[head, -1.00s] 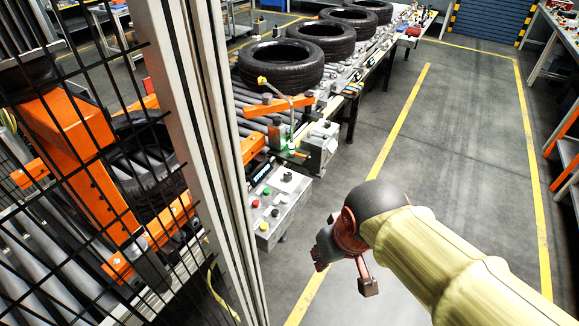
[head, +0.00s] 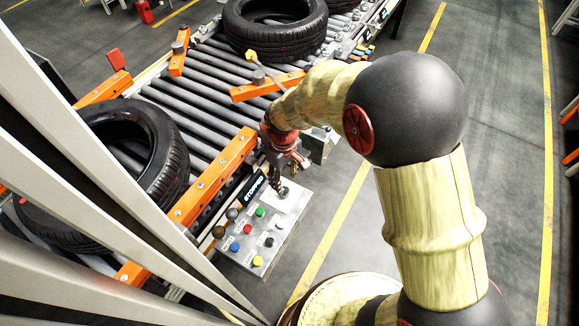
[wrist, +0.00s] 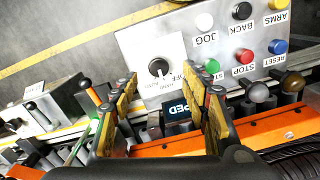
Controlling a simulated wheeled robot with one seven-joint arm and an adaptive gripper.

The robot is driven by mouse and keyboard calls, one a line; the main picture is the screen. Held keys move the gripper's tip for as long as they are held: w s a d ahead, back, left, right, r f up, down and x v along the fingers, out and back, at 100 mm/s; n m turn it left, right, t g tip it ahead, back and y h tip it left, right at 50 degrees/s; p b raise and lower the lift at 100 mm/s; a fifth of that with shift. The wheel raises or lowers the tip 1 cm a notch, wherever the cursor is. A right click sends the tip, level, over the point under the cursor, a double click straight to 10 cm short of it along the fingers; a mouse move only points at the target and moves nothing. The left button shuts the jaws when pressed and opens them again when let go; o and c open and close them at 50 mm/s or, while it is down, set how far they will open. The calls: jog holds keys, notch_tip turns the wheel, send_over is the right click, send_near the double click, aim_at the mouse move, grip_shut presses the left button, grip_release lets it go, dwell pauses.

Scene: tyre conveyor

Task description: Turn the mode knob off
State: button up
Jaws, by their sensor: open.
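The mode knob (wrist: 159,67) is a round black knob with a white mark, on a white plate of the grey control panel (wrist: 130,38). In the wrist view the lettering is upside down; I cannot tell surely which setting the mark points to. In the head view the knob (head: 283,190) shows small, just below my gripper (head: 277,170). My gripper is open and empty; its two fingers also show in the wrist view (wrist: 171,88), spread wide below the knob in the picture and apart from it.
Coloured buttons, including a red stop button (head: 247,229), sit beside the knob. A display (head: 254,190) reads STOPPED. An orange rail (head: 215,178) and roller conveyor (head: 190,115) with tyres (head: 165,150) lie behind.

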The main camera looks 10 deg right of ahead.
aim_at(285, 190)
jog(key=shift+w+r, duration=0.25)
jog(key=shift+w, duration=0.15)
jog(key=shift+s+a+f+n, duration=0.15)
jog(key=shift+s+f+n, duration=0.05)
jog(key=shift+f+n, duration=0.2)
jog(key=shift+w+f+b, duration=0.1)
jog(key=shift+f+b, duration=0.25)
jog(key=shift+f, duration=3.15)
jog(key=shift+c, duration=0.3)
jog(key=c, duration=1.1)
jog(key=shift+n, duration=0.3)
jog(key=n, duration=0.3)
jog(key=shift+n, duration=0.3)
jog(key=n, duration=0.4)
jog(key=shift+n+p, duration=0.3)
